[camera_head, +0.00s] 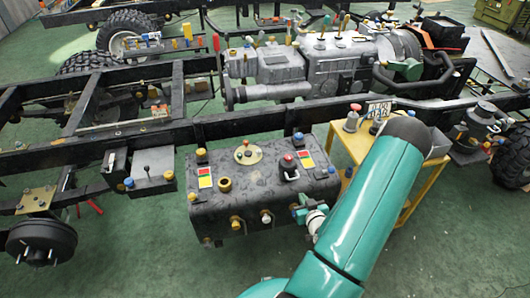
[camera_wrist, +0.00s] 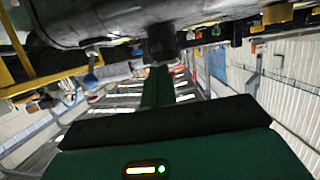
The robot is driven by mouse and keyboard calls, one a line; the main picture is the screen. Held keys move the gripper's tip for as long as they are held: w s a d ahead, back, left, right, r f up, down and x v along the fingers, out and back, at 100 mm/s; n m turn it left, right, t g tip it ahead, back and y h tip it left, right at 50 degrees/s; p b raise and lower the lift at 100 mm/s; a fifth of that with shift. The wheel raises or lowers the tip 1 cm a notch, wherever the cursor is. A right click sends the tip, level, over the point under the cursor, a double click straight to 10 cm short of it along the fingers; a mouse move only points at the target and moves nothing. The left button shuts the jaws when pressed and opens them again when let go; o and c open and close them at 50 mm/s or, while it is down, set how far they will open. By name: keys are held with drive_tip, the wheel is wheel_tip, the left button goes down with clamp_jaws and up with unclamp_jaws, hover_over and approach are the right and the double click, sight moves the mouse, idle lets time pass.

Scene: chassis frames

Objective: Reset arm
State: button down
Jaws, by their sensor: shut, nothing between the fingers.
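My teal arm (camera_head: 370,205) rises from the bottom of the head view to a black joint (camera_head: 407,133), in front of the tank's right side. My gripper (camera_wrist: 158,72) shows in the wrist view as narrow dark green fingers, shut with nothing between them. A dark tank surface (camera_wrist: 110,18) fills the top of that view, with a dark fitting (camera_wrist: 161,42) beyond the fingertips; I cannot tell whether they touch. In the head view my gripper cannot be made out clearly.
The dark tank (camera_head: 225,205) carries knobs and coloured labels beside the black chassis rail (camera_head: 235,122). A yellow stand (camera_head: 412,190) is close behind my arm. A grey engine (camera_head: 300,65) sits on the frame. Green floor (camera_head: 130,260) is open at the lower left.

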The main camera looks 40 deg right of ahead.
drive_tip(key=w+a+r+n+g+y, duration=0.2)
drive_tip(key=w+a+r, duration=0.2)
drive_tip(key=w+r, duration=0.45)
drive_tip(key=w+a+r+n+g+y, duration=0.1)
drive_tip(key=w+a+r+n+g, duration=0.3)
drive_tip(key=r, duration=0.7)
drive_tip(key=s+a+r+y, duration=0.2)
drive_tip(key=s+a+r, duration=0.1)
drive_tip(key=a+r, duration=1.4)
drive_tip(key=s+a+r+y, duration=0.2)
drive_tip(key=s+a+r, duration=0.1)
drive_tip(key=s+a, duration=0.7)
drive_tip(key=a, duration=0.3)
drive_tip(key=shift+s+g, duration=0.15)
drive_tip(key=shift+g, duration=0.25)
